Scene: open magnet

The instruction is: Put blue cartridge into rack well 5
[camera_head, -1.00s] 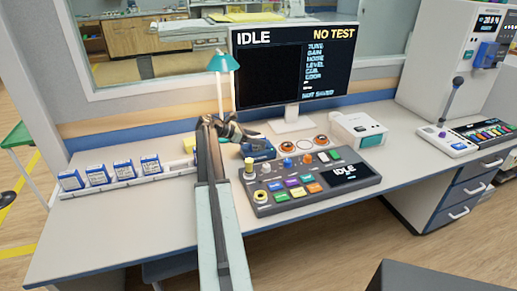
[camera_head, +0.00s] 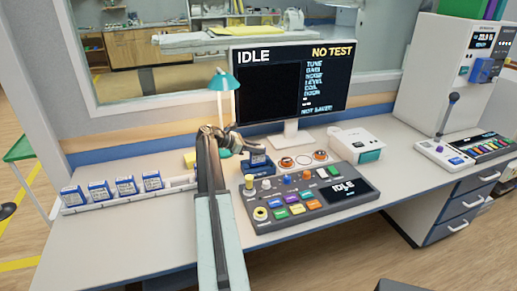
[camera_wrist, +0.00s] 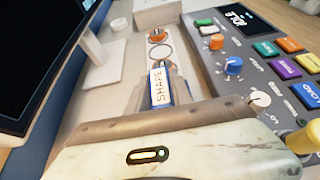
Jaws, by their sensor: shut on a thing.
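A blue cartridge (camera_wrist: 168,96) with a white label reading "SHAPE" shows in the wrist view. My gripper (camera_wrist: 160,78) has its grey fingers on both sides of it and is shut on it. In the head view the cartridge (camera_head: 258,160) is at a dark blue holder (camera_head: 260,170) behind the control panel, under my gripper (camera_head: 252,149). I cannot tell whether it is seated there or lifted. The white rack (camera_head: 110,204) lies at the left of the desk with several blue, white-labelled cartridges in its left wells. Its right end (camera_head: 180,181) looks empty and is partly hidden by my arm.
The control panel (camera_head: 310,195) with knobs and coloured buttons is in front of the holder. The monitor (camera_head: 290,82) and teal lamp (camera_head: 222,84) stand behind. A white box (camera_head: 356,145) is to the right. The desk front between rack and panel is clear.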

